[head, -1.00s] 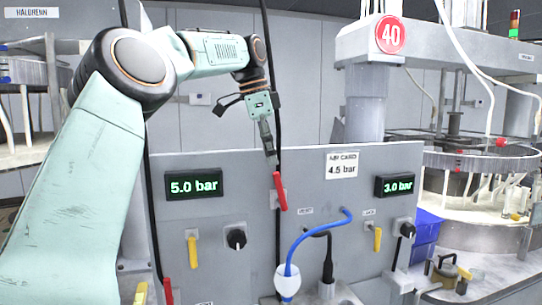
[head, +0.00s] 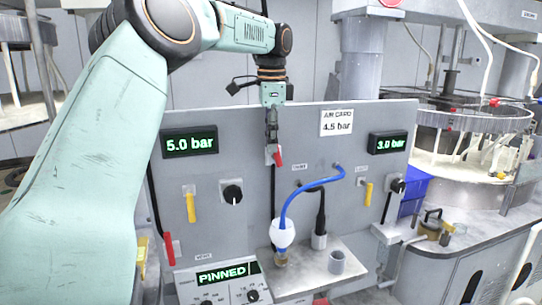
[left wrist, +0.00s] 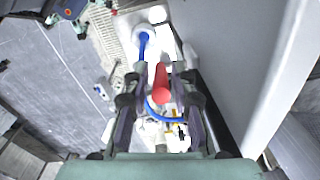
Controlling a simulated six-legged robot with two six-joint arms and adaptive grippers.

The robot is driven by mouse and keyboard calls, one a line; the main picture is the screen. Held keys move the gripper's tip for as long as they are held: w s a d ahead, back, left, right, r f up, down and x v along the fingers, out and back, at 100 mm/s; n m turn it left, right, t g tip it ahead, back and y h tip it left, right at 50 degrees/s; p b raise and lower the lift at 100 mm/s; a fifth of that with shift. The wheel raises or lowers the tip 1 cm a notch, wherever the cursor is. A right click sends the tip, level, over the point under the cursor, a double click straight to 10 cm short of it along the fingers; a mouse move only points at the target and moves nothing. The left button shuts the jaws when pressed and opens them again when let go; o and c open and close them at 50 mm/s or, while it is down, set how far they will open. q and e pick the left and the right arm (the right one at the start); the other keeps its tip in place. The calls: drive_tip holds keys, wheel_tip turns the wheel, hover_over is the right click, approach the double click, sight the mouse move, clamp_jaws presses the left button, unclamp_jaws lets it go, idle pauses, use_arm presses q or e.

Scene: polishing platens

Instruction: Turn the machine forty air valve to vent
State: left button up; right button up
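A red valve handle (head: 278,157) is on the grey panel (head: 250,160), between two pressure displays. My left gripper (head: 272,132) is in front of the panel, pointing down, and hides the handle's upper part. In the left wrist view, the red handle (left wrist: 161,84) lies between the two spread fingers of my left gripper (left wrist: 158,76). Gaps show on both sides, so the gripper is open around it. The red 40 sign (head: 391,2) is cut off at the top edge. My right gripper is not in view.
Yellow handles (head: 191,206) and (head: 368,194), black knobs (head: 232,194) and another red handle (head: 169,248) are on the panel. A blue hose (head: 309,187) runs to a white cup-shaped fitting (head: 282,234) above a shelf (head: 315,275). A lower display (head: 222,274) reads PINNED.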

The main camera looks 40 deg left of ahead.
sight(275, 154)
use_arm(q)
drive_tip(key=f, duration=0.2)
drive_tip(key=w+f, duration=0.1)
drive_tip(key=f, duration=0.1)
drive_tip(key=shift+d+f, duration=0.1)
drive_tip(key=shift+d, duration=0.1)
drive_tip(key=shift+a+f, duration=0.1)
drive_tip(key=shift+s+a, duration=0.15)
drive_tip(key=shift+s, duration=0.25)
drive_tip(key=shift+w, duration=0.3)
drive_tip(key=c, duration=0.4)
clamp_jaws()
